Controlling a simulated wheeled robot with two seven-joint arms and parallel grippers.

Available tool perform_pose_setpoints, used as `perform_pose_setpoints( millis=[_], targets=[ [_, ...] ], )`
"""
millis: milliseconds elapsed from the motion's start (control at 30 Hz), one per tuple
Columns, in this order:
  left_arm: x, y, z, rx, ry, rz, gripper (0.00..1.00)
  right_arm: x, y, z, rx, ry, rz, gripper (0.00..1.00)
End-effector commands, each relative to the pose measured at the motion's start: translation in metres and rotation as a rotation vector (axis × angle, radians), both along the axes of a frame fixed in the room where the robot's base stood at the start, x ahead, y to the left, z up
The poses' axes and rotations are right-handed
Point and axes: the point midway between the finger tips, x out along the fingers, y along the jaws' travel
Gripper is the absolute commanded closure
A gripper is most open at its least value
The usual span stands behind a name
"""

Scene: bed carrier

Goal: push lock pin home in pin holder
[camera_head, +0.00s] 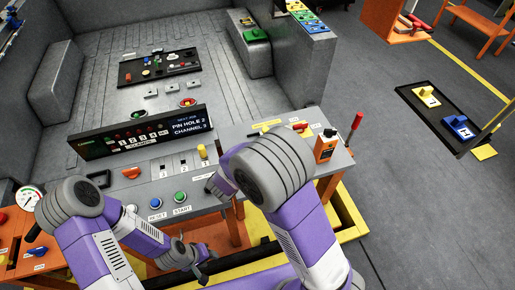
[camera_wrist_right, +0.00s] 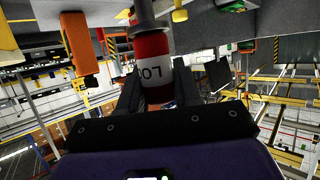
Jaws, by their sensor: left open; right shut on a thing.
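The lock pin (camera_wrist_right: 153,72), red with a white lettered band and a dark lower end, stands between the fingers of my right gripper (camera_wrist_right: 157,82) in the right wrist view. The fingers are shut on it. A grey cylindrical part (camera_wrist_right: 143,12) lies in line with its top; I cannot tell whether it belongs to the pin or a holder. In the head view my right forearm hides the pin and most of that gripper, by the bench's front edge. My left gripper (camera_head: 206,264) is open and empty, low in front of the bench. I cannot single out the pin holder.
The grey bench (camera_head: 240,132) carries RESET and START buttons (camera_head: 168,200), numbered slots and a yellow knob (camera_head: 203,152). A display panel (camera_head: 140,132) reads "PIN HOLE 2 CHANNEL 3". An orange box (camera_head: 326,146) and red-handled lever (camera_head: 354,126) stand at its right end.

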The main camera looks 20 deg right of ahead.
Motion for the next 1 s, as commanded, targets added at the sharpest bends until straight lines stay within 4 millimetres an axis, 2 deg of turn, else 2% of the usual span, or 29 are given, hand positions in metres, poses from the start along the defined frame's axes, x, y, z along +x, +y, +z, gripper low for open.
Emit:
perform_pose_setpoints(
  millis=[1000],
  targets=[
    [0.000, 0.000, -0.017, 0.000, 0.000, 0.000, 0.57, 0.000, 0.000, -0.026, -0.001, 0.001, 0.000, 1.00]
  ],
)
